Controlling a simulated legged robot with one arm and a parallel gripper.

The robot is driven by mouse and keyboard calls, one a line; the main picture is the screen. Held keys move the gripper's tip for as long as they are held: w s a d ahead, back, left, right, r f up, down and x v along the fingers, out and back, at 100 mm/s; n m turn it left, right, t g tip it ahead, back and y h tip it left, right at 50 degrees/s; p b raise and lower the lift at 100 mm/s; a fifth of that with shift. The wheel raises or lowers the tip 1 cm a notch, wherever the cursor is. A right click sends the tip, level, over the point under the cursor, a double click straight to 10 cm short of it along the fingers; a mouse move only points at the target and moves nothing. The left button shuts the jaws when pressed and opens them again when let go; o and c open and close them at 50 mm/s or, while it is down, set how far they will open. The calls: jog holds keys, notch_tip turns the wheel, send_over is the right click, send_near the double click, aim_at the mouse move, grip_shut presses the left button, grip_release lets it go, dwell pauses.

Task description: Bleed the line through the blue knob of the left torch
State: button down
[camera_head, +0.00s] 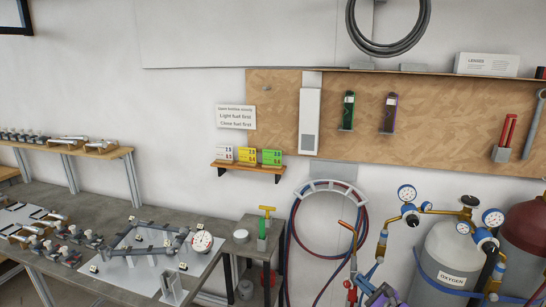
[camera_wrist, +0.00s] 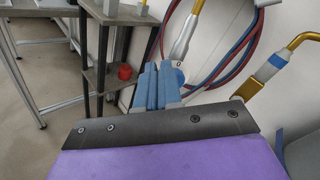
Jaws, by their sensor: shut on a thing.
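My gripper (camera_wrist: 158,86) shows in the wrist view with its blue fingers close together. They are shut at the blue knob (camera_wrist: 180,75), whose rounded edge shows just right of the fingers; the rest is hidden behind them. The left torch (camera_wrist: 183,42) rises above the knob with a pale body and a brass tube. In the head view, my purple gripper body (camera_head: 381,297) is at the bottom edge, beside the torches and hoses; the grip itself is too small to make out there.
A second brass-tubed torch with a blue band (camera_wrist: 270,69) stands close on the right. Red and blue hoses (camera_head: 290,235) loop on the wall. A grey oxygen cylinder (camera_head: 448,255) stands at right. A small stand (camera_head: 242,236) and a workbench (camera_head: 75,205) lie left.

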jog(key=shift+w+a+f, duration=0.1)
jog(key=shift+f, duration=0.25)
dwell(0.3)
jog(key=shift+d+f, duration=0.1)
jog(key=shift+d, duration=0.25)
dwell(0.3)
jog(key=shift+w+d+r+b, duration=0.2)
jog(key=shift+d+r+b, duration=0.15)
jog(key=shift+b, duration=0.4)
jog(key=shift+w+d+r+b, duration=0.2)
jog(key=shift+r+b, duration=0.25)
jog(key=shift+b, duration=0.3)
jog(key=shift+w+f, duration=0.1)
jog(key=shift+f, duration=0.1)
jog(key=shift+r, duration=0.2)
jog(key=p+v, duration=0.2)
jog(key=v, duration=0.4)
jog(key=shift+p, duration=0.3)
